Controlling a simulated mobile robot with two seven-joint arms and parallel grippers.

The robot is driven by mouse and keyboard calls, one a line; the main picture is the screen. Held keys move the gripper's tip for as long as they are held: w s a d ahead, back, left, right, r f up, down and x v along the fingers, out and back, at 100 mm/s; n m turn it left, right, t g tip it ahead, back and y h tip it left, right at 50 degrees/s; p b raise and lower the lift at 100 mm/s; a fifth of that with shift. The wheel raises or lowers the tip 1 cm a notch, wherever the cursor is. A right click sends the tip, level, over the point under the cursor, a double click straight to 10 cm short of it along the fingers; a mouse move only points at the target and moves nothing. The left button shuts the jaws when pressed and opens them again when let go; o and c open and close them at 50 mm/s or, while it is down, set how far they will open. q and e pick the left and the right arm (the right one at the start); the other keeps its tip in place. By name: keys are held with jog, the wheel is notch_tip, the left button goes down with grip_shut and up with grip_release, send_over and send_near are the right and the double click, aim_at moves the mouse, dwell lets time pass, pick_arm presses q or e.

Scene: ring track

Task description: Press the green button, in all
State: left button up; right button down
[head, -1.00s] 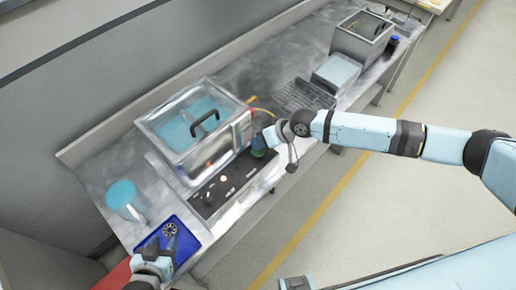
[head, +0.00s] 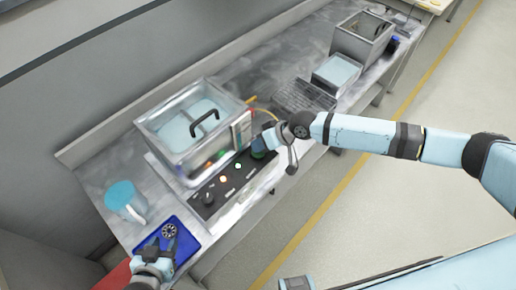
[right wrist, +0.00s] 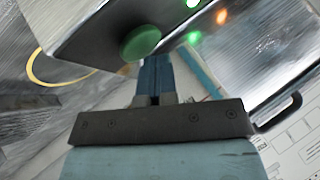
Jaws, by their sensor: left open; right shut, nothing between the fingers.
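The green button (right wrist: 141,43) is a round domed cap on the dark panel, seen large in the right wrist view. In the head view it shows as a green patch (head: 258,154), partly covered by my right gripper (head: 262,142). The shut, empty fingers of that gripper (right wrist: 155,62) reach up to the button's lower edge in the wrist view; I cannot tell whether they touch it. An orange light (head: 223,179) and a greenish light (head: 238,166) glow on the control panel (head: 222,196). My left gripper (head: 166,245) is open at the blue tray.
A clear-walled tank (head: 165,150) with a black-handled lid stands behind the panel. A blue tray (head: 190,245) holds a dark round part (head: 169,230). A wire rack (head: 300,96) and light-blue bin (head: 336,72) sit farther right.

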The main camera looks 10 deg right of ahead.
jog(key=shift+r+p, duration=1.05)
jog(key=shift+r, duration=0.1)
jog(key=shift+r, duration=0.1)
notch_tip(320, 180, up, 5)
jog(key=p, duration=0.4)
dwell(0.3)
